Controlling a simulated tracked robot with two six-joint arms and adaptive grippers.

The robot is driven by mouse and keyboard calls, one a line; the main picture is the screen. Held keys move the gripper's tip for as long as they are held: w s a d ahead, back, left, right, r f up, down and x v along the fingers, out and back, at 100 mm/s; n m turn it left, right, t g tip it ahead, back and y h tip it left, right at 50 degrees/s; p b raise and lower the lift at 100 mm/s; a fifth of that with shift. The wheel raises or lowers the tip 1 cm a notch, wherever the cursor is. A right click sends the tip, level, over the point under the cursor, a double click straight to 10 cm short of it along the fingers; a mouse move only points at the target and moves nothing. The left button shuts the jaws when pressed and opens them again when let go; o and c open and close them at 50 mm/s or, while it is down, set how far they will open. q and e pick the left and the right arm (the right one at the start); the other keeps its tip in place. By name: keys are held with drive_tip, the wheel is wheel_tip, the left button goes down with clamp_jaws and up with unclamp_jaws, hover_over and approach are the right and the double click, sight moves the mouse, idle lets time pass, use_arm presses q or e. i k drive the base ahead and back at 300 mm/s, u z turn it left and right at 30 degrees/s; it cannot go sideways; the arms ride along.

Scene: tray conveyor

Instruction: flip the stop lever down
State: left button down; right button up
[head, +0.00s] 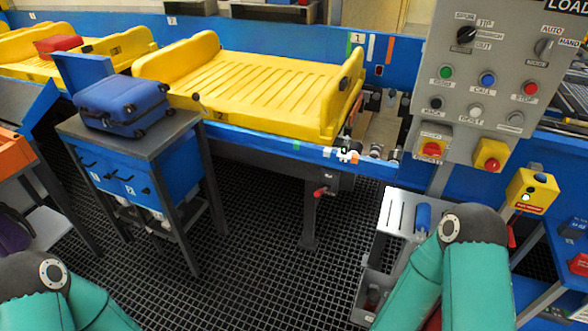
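Several lever-like parts are in view, and I cannot tell for certain which is the stop lever. A short red-handled lever (320,192) sticks out sideways below the conveyor edge, by a leg of the frame. A thin lever with a dark knob (197,98) stands tilted up at the left end of the near yellow tray (240,85). My teal arms show at the bottom left and bottom right; neither gripper is in view.
A grey control panel (497,100) with knobs and buttons stands at the upper right. A blue suitcase (124,104) lies on a small cabinet (185,128) at the left. A grey stand (398,215) is beside my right arm. The dark grid floor (250,270) between is open.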

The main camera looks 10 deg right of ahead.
sight(317, 193)
drive_tip(key=z, duration=0.1)
drive_tip(key=i, duration=0.95)
drive_tip(key=z, duration=1)
drive_tip(key=i, duration=0.4)
drive_tip(key=z, duration=0.3)
drive_tip(key=k, duration=0.9)
drive_tip(key=z, duration=0.15)
drive_tip(key=i, duration=0.9)
drive_tip(key=u, duration=0.1)
